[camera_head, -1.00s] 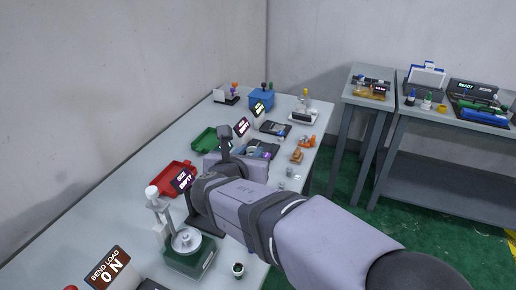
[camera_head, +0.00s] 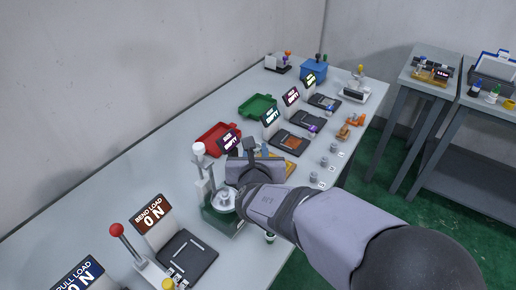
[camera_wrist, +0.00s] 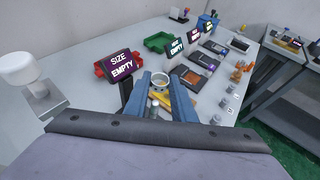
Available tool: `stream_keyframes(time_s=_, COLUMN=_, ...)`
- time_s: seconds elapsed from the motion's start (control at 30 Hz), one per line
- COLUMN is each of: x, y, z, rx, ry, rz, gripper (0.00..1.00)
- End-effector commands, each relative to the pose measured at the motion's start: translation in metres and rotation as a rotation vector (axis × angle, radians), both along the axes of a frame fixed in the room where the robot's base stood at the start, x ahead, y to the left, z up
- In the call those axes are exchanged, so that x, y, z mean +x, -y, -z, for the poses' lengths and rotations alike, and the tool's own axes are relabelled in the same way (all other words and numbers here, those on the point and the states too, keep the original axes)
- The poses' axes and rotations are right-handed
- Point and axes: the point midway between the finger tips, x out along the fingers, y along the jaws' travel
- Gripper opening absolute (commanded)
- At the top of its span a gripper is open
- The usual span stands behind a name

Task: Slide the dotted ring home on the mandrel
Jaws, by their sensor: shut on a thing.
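My gripper (camera_wrist: 166,82) shows in the wrist view as two blue fingers. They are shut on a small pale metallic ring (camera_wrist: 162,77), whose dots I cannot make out. In the head view my gripper (camera_head: 263,151) is beside the press-like stand with a green base (camera_head: 222,217) and right of the dark SIZE EMPTY sign (camera_head: 229,141). That sign also shows in the wrist view (camera_wrist: 121,65). A yellow piece (camera_wrist: 160,96) lies beyond and below the fingers. A small grey upright part (camera_wrist: 153,108) shows between them. I cannot tell which part is the mandrel.
Red (camera_head: 219,136) and green (camera_head: 259,105) trays stand along the back. Several signed stations with dark pads (camera_head: 288,141) and small grey cylinders run right. The bend load station (camera_head: 186,259) with a red-knobbed lever stands at front left.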

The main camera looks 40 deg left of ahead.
Motion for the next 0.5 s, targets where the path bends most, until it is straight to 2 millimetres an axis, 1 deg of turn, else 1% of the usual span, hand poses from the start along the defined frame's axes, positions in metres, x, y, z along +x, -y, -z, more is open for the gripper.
stream_keyframes(time_s=0.5, x=0.0, y=0.0, z=0.031, rx=-0.001, ry=0.0, rz=0.0, gripper=0.0)
